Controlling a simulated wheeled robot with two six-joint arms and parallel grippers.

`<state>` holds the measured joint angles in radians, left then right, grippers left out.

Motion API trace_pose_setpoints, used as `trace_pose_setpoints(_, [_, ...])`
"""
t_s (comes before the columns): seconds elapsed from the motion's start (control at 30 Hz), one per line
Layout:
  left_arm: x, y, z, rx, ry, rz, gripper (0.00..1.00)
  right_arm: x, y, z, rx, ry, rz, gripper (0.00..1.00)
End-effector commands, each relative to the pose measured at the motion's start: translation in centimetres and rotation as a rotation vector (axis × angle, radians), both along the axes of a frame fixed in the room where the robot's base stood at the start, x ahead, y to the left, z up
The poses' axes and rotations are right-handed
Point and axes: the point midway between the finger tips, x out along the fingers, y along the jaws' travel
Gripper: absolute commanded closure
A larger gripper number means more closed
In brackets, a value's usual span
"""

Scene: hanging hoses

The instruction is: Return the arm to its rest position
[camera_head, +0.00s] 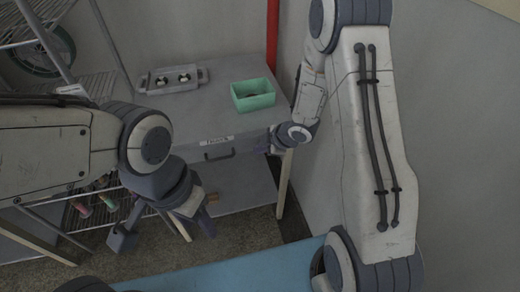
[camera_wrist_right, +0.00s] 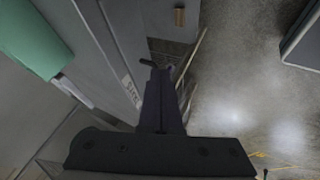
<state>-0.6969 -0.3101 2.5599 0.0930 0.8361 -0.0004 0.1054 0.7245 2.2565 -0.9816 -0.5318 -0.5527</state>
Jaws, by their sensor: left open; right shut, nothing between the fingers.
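My left arm comes in from the left. Its gripper (camera_head: 163,230) hangs low in front of the bench with its two fingers wide apart and nothing between them. My right arm stretches along the right side towards the bench. Its gripper (camera_head: 275,141) is by the bench's front right corner, mostly hidden behind its own wrist. In the right wrist view the fingers (camera_wrist_right: 156,78) are shut together and empty. They point along the drawer front, close to the drawer handle (camera_wrist_right: 147,63). The handle also shows in the head view (camera_head: 219,155), left of the right gripper.
The grey bench (camera_head: 205,115) carries a green bin (camera_head: 253,95) and a grey holder (camera_head: 172,79). Its labelled drawer (camera_head: 217,141) looks shut. A wire shelf (camera_head: 95,85) stands at left, a red pipe (camera_head: 272,35) behind. A blue surface (camera_head: 245,272) lies near me.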

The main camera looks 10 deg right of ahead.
Motion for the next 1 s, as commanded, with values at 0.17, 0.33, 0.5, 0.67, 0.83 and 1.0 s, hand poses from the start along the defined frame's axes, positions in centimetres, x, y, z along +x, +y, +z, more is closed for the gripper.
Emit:
trace_pose_setpoints(0.17, [0.0, 0.0, 0.0, 0.000, 0.000, 0.000, 0.50, -0.4, -0.2, 0.6, -0.001, 0.000, 0.002, 1.00])
trace_pose_setpoints(0.33, [0.0, 0.0, 0.0, 0.000, 0.000, 0.000, 0.50, -0.3, 0.1, 0.9, -0.009, 0.003, -0.006, 1.00])
trace_pose_setpoints(0.5, [0.0, 0.0, 0.1, 0.000, 0.000, 0.000, 0.50, -0.7, 1.3, 4.6, -0.084, 0.035, -0.128, 1.00])
trace_pose_setpoints(0.67, [0.0, 0.0, 0.0, 0.000, 0.000, 0.000, 0.50, -5.0, 3.7, 10.3, -0.136, 0.132, -0.370, 1.00])
trace_pose_setpoints(0.83, [0.0, 0.0, 0.0, 0.000, 0.000, 0.000, 0.50, -14.1, 6.5, 14.9, -0.112, 0.315, -0.604, 1.00])
trace_pose_setpoints(1.0, [0.0, 0.0, 0.0, 0.000, 0.000, 0.000, 0.50, -23.4, 8.2, 17.4, -0.088, 0.527, -0.727, 1.00])
